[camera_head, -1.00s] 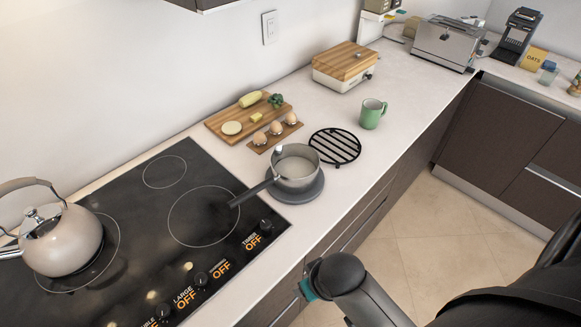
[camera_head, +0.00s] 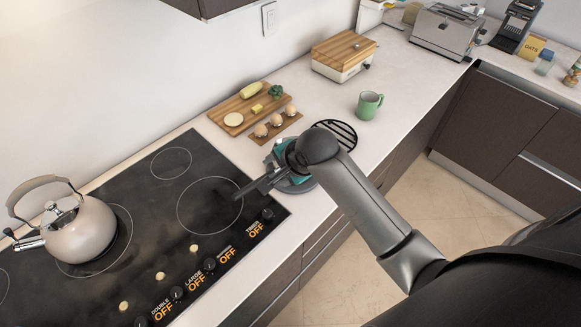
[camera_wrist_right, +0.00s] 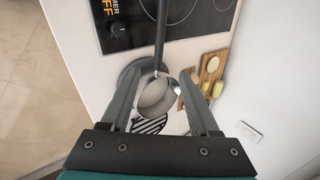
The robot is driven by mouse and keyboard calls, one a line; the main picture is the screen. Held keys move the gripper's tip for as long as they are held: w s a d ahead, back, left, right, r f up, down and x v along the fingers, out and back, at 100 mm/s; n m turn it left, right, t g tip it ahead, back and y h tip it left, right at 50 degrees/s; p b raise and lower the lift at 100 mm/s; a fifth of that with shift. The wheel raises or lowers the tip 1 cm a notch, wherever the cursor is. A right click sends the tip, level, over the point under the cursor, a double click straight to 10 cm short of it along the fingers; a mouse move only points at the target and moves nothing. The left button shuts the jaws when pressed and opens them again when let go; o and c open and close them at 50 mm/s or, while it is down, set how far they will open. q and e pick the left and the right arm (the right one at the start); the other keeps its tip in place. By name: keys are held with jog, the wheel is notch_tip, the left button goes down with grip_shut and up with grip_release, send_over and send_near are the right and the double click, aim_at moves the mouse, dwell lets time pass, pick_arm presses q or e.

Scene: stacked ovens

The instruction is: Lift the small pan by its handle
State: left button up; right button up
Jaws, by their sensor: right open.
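The small grey pan (camera_wrist_right: 152,97) sits on a dark round pad (camera_head: 299,187) on the counter beside the hob. Its dark handle (camera_head: 240,194) points left over the hob edge. In the head view my right gripper (camera_head: 268,180) and wrist hide most of the pan. In the right wrist view the handle (camera_wrist_right: 160,35) runs up the picture from the pan. My right gripper's two fingers (camera_wrist_right: 160,76) are apart there, with the handle and pan showing between them. Nothing is held. I cannot tell whether the fingers touch the handle. My left gripper is not in view.
A kettle (camera_head: 80,232) stands on the black hob (camera_head: 150,205). A cutting board with food (camera_head: 240,105), an egg holder (camera_head: 275,127), a black rack (camera_head: 347,135) and a green mug (camera_head: 369,105) are near the pan. Bare counter lies right of the mug.

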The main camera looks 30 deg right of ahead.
aim_at(261, 177)
jog(key=shift+b+x, duration=1.15)
jog(key=shift+x, duration=6.15)
jog(key=shift+s, duration=0.1)
grip_shut()
jog(key=shift+d+r, duration=0.1)
